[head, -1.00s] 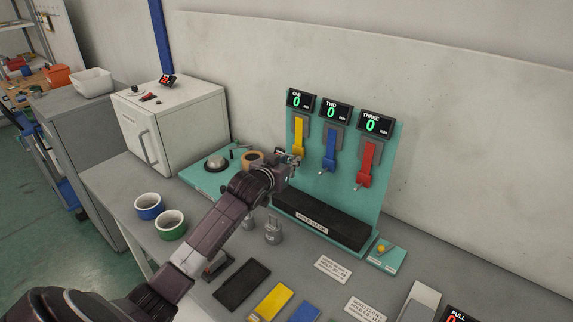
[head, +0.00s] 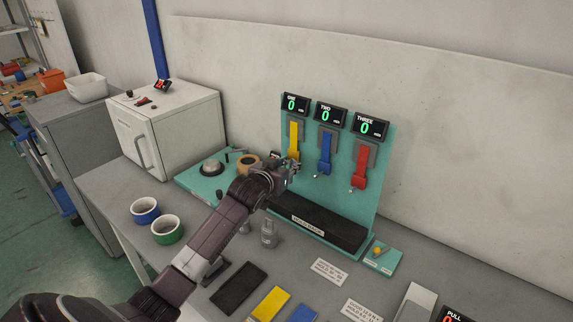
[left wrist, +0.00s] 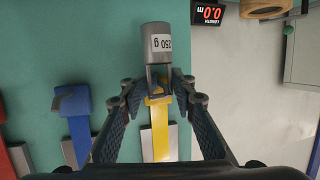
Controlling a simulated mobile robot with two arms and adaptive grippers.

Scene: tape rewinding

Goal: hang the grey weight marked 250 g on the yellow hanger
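The grey weight marked 250 g (left wrist: 157,44) shows in the left wrist view, its label upside down there. My left gripper (left wrist: 159,82) has its fingertips drawn in on both sides of the weight's narrow top frame and looks shut on it. The yellow hanger (left wrist: 159,125) lies between the fingers, its end overlapping that frame; whether the frame is hooked on it I cannot tell. In the head view the left gripper (head: 288,168) is at the lower end of the yellow hanger (head: 293,139); the weight is hidden there. My right gripper is not in view.
A blue hanger (head: 325,153) and a red hanger (head: 361,166) are on the teal board to the right. A black block (head: 318,222) lies below them. Another grey weight (head: 269,236) stands on the table. Tape rolls (head: 145,210) are at the left.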

